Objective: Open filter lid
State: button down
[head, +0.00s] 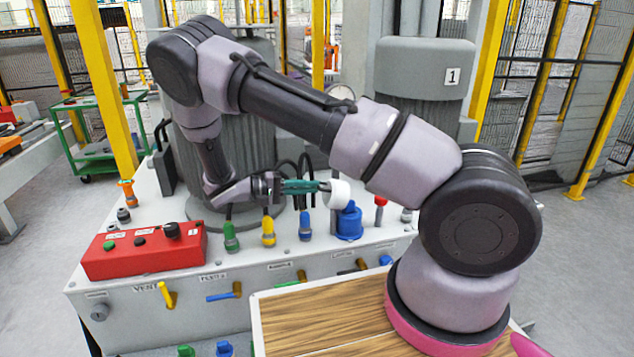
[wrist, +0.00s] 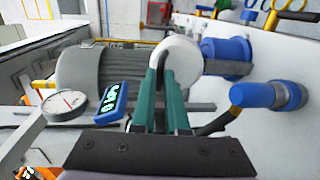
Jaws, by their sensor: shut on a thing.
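The filter has a blue housing (head: 349,223) on the white bench top, and it also shows in the wrist view (wrist: 232,60). A round white lid (head: 341,194) is at the top of the housing; in the wrist view the lid (wrist: 188,52) is just left of the blue body. My gripper (head: 318,187) reaches in from the left with its green fingers level. In the wrist view the fingers (wrist: 166,78) are shut on the white lid. The fingers partly hide the lid, and I cannot tell whether it still touches the housing.
A red control box (head: 145,250) sits at the bench's left front. Green (head: 231,236), yellow (head: 268,231) and blue (head: 305,226) fittings stand left of the filter. A grey motor (wrist: 105,75) and a dial gauge (wrist: 66,103) are close by. A wooden-topped surface (head: 310,320) is in front.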

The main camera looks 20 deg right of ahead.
jog(key=shift+a+f+h, duration=0.45)
jog(key=shift+h, duration=0.05)
jog(key=shift+s+a+f, duration=0.1)
jog(key=shift+a+f, duration=0.3)
jog(key=shift+f, duration=0.2)
jog(key=c, duration=0.9)
grip_release()
jog(key=shift+d, duration=0.15)
jog(key=a, duration=1.1)
jog(key=shift+r, duration=0.2)
